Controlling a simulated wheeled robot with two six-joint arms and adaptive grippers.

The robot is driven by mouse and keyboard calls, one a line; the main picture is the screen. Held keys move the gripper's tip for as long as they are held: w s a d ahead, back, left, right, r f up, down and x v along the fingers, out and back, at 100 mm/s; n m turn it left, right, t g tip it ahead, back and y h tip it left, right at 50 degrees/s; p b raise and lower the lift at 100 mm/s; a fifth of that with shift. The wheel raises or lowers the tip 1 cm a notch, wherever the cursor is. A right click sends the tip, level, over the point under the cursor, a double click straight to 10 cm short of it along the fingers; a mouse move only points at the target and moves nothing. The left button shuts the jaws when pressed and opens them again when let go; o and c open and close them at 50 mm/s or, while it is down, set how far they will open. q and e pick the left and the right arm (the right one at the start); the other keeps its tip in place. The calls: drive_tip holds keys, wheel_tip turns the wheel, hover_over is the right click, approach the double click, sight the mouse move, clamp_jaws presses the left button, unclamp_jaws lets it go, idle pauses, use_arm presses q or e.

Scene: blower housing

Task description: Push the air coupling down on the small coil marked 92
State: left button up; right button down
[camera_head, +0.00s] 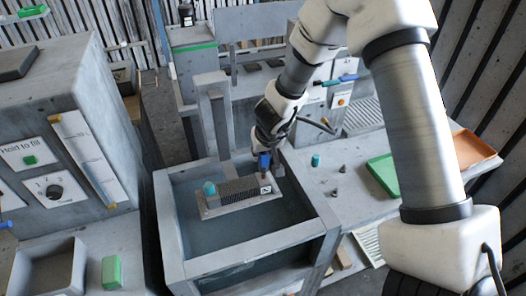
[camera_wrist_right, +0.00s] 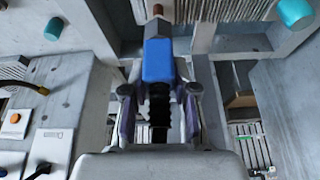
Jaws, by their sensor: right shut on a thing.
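My right gripper (camera_head: 262,146) is shut on the blue air coupling (camera_head: 264,161), which also fills the middle of the right wrist view (camera_wrist_right: 158,62). The coupling points down over the label end of the small finned coil (camera_head: 238,193). A copper stub (camera_wrist_right: 157,10) shows at the coupling's grey mouth; I cannot tell how deep it sits inside. The coil lies in the water tank, with a teal cap (camera_head: 209,188) on its other end. Its white label (camera_head: 265,190) is too small to read. My left gripper is not in view.
The grey tank rim (camera_head: 190,268) surrounds the coil. The bench at right holds a loose teal cap (camera_head: 316,160), small dark fittings (camera_head: 337,193), a green tray (camera_head: 384,172) and an orange tray (camera_head: 474,148). A grey cabinet (camera_head: 75,130) stands at left.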

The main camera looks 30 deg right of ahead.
drive_tip(key=shift+f, duration=0.1)
drive_tip(key=shift+f+b, duration=0.5)
drive_tip(key=shift+f, duration=0.15)
idle(0.4)
drive_tip(key=shift+f+b, duration=0.3)
drive_tip(key=shift+f, duration=0.25)
drive_tip(key=shift+f, duration=0.35)
idle(0.6)
drive_tip(key=c, duration=0.8)
unclamp_jaws()
